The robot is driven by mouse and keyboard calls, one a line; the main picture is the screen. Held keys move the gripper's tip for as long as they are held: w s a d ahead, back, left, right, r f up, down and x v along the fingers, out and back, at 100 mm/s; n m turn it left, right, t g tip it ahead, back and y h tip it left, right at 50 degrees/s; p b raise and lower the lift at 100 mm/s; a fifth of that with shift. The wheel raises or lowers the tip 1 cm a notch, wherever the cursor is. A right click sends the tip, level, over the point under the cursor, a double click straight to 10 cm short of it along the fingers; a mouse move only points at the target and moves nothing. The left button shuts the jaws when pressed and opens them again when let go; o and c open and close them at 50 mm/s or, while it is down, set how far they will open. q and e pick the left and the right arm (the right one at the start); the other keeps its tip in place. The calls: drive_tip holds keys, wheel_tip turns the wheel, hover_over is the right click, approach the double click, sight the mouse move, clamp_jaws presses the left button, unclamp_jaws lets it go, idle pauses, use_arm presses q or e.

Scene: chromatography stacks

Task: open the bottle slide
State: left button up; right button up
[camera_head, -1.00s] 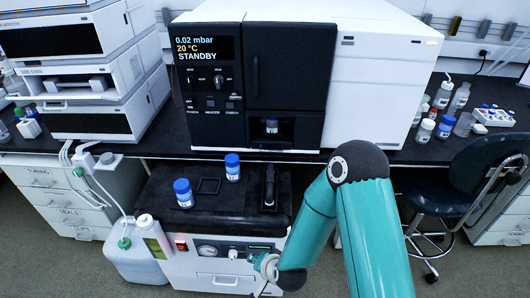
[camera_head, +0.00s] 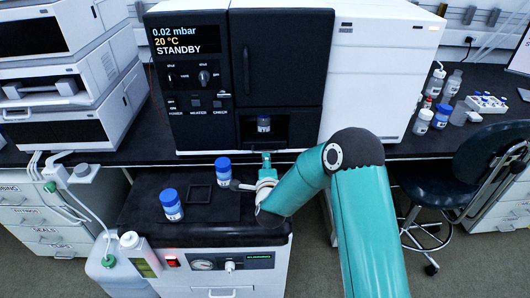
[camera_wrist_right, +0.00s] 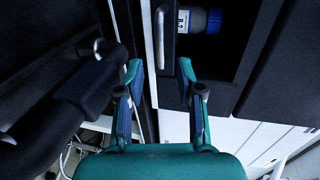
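The black-fronted instrument (camera_head: 195,118) has a low recess. A small blue-capped bottle (camera_head: 263,124) stands inside it; it also shows in the right wrist view (camera_wrist_right: 198,20). My right gripper (camera_head: 266,164) is just in front of and below the recess. In the wrist view its two fingers (camera_wrist_right: 162,76) are apart, with the handle beyond the gap between them and apart from them. My left gripper is out of view.
Two blue-capped bottles (camera_head: 171,206) (camera_head: 223,170) and a square black frame (camera_head: 200,194) are on the low cart's black top. A dark curved part (camera_wrist_right: 100,75) with a metal piece lies close left of my fingers. A chair (camera_head: 470,180) stands right.

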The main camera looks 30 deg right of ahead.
drive_tip(key=p+x, duration=0.1)
drive_tip(key=x, duration=0.6)
clamp_jaws()
drive_tip(key=shift+a, duration=0.1)
